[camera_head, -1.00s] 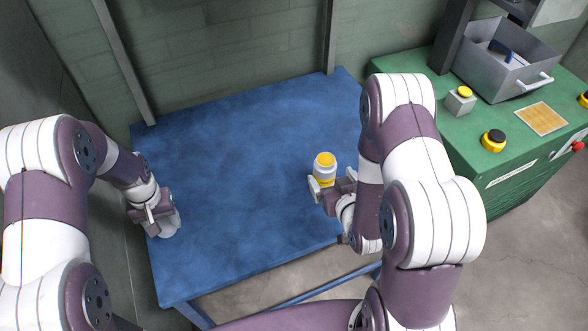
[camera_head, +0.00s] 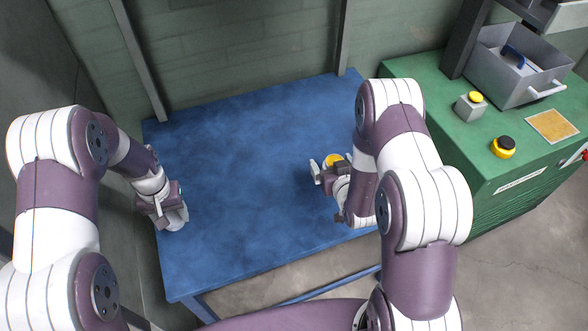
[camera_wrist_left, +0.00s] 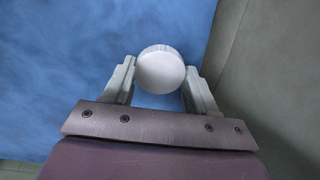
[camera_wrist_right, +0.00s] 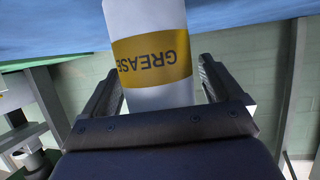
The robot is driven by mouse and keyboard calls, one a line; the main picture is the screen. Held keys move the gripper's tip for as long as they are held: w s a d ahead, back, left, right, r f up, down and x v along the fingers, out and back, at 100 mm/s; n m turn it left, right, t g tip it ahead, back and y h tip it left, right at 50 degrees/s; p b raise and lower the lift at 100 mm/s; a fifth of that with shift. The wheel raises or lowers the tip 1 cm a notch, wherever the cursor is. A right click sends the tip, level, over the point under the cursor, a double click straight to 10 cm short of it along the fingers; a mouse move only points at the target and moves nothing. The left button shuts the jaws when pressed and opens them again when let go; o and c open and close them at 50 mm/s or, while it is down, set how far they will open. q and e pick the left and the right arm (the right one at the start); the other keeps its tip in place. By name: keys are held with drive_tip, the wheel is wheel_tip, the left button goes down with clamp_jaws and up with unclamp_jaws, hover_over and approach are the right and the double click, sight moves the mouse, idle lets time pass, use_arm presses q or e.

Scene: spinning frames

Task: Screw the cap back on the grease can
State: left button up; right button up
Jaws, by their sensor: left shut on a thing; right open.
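The grease can (camera_wrist_right: 150,20) is white with a yellow band reading GREASE, upside down in the right wrist view. In the head view its round yellow top (camera_head: 333,160) shows behind my right gripper (camera_head: 326,172), and the rest is hidden. My right gripper is open, with its fingers (camera_wrist_right: 158,88) on either side of the can and a gap on the right side. My left gripper (camera_wrist_left: 160,85) is shut on a round white cap (camera_wrist_left: 160,68). In the head view the left gripper (camera_head: 170,212) is low over the table's left edge.
The blue table (camera_head: 250,190) is bare between my two grippers. A grey-green wall (camera_head: 240,40) is behind the table.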

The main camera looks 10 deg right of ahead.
sight(333, 156)
drive_tip(key=c, duration=1.5)
drive_tip(key=shift+r, duration=0.65)
wheel_tip(333, 156, up, 3)
drive_tip(key=shift+r, duration=0.1)
drive_tip(key=s+d+r, duration=0.2)
drive_tip(key=s, duration=0.1)
drive_tip(key=s+d+r, duration=0.2)
drive_tip(key=s, duration=0.1)
drive_tip(key=s+d+r, duration=0.2)
drive_tip(key=s, duration=0.1)
drive_tip(key=shift+s+d+r, duration=0.3)
drive_tip(key=shift+s, duration=0.1)
